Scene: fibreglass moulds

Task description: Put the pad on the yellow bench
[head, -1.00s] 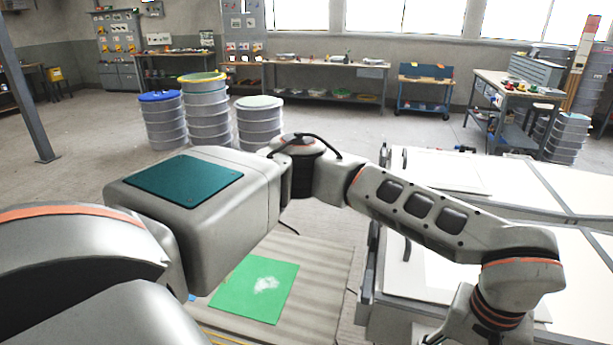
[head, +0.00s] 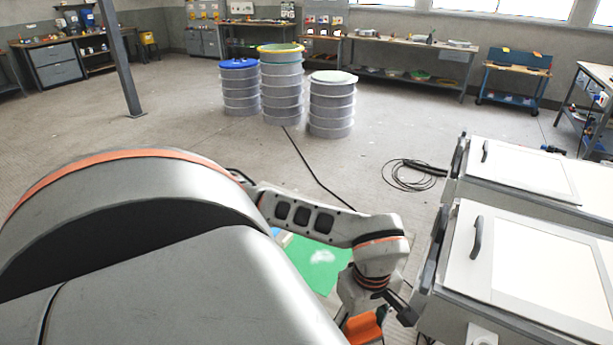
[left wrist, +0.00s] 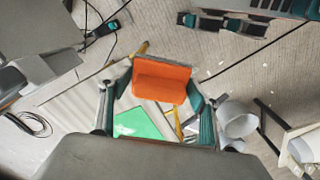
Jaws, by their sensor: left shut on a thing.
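An orange pad (left wrist: 162,82) sits between the fingers of my left gripper (left wrist: 160,90) in the left wrist view. The gripper is shut on it and holds it above the floor area. In the head view the orange pad (head: 363,328) shows in part at the bottom edge, below my left wrist; most of that gripper is cut off or hidden. I cannot pick out a yellow bench for sure; thin yellow strips (left wrist: 178,122) show behind the pad in the left wrist view. My right gripper is not in view.
A green sheet (head: 318,262) lies beyond my left arm. White mould tables (head: 520,262) stand close on the right. Banded drums (head: 282,92), a post (head: 121,62) and a coiled cable (head: 412,176) stand or lie farther off. The middle floor is largely clear.

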